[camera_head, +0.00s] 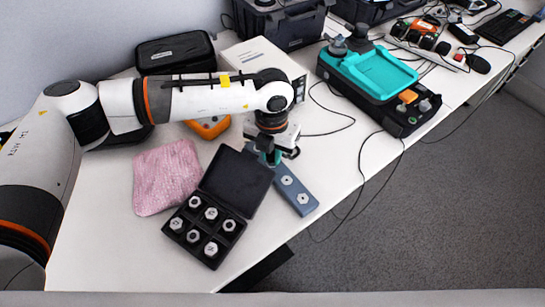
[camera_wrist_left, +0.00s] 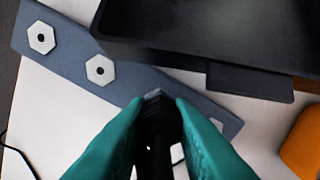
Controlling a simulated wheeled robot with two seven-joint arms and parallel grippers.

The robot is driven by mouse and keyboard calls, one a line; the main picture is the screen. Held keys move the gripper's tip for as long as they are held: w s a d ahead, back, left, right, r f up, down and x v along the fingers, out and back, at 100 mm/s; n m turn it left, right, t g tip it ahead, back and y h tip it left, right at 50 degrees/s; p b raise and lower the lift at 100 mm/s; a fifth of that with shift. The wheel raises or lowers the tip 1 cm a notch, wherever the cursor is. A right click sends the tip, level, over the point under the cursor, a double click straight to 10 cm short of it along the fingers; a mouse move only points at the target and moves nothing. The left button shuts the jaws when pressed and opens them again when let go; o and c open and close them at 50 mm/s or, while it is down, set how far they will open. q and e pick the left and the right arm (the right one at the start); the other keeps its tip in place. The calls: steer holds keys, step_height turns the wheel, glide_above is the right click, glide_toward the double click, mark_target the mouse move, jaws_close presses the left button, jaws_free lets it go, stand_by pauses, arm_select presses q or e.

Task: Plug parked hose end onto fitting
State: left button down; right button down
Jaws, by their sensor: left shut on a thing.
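My left gripper (camera_head: 269,157) reaches down from above onto the far end of a blue-grey bar (camera_head: 295,189). In the left wrist view its teal fingers (camera_wrist_left: 165,103) are shut on a dark, narrow piece, likely the hose end (camera_wrist_left: 157,135), standing at the bar. Two white hexagonal fittings with dark centre holes sit on the bar: one closer to the gripper (camera_wrist_left: 100,70), one farther out (camera_wrist_left: 41,38). They also show in the head view, the closer (camera_head: 286,180) and the farther (camera_head: 303,198). The fingers hide the held piece's lower end. My right gripper is not in view.
An open black case (camera_head: 205,228) with several hex pieces stands beside the bar, its lid close to the gripper. A pink cloth (camera_head: 166,177) lies left, an orange device (camera_head: 208,127) behind. A teal-topped machine (camera_head: 380,75) and loose black cables (camera_head: 362,165) are at right.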

arm_select(q)
steer(key=shift+r+p, duration=0.7)
steer(key=shift+r, duration=1.05)
steer(key=shift+w, duration=0.1)
